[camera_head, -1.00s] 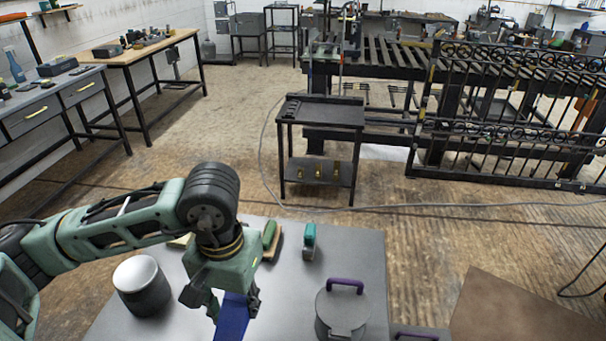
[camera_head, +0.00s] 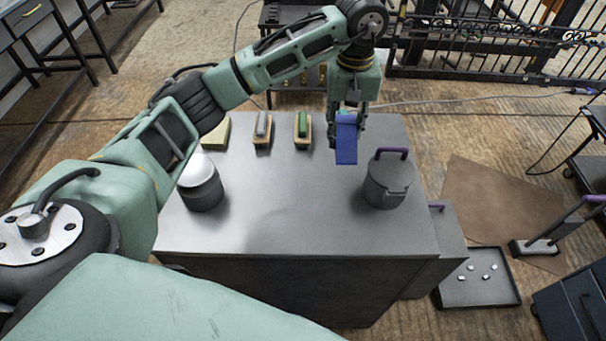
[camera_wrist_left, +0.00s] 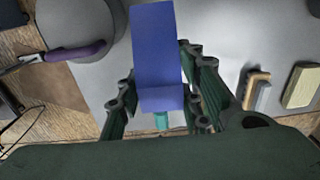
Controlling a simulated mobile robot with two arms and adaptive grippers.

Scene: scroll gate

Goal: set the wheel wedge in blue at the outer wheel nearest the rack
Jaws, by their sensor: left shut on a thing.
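The blue wheel wedge (camera_head: 346,150) is in my left gripper (camera_head: 348,114) above the back right part of the grey table. Both fingers press on it, and it hangs below and in front of them. In the left wrist view the wedge (camera_wrist_left: 155,50) sticks out between the left gripper's fingers (camera_wrist_left: 160,95). Part of the black gate (camera_head: 480,45) shows at the top right, beyond the table. I cannot make out its wheels or a rack on it. My right gripper is not in view.
On the table (camera_head: 280,210) are a white-lidded canister (camera_head: 200,182), a purple-handled pot (camera_head: 388,182), a green-topped brush (camera_head: 303,130), a grey-topped brush (camera_head: 262,130) and a yellowish block (camera_head: 216,133). A brown mat (camera_head: 495,200) and a tray (camera_head: 480,300) lie on the floor at right.

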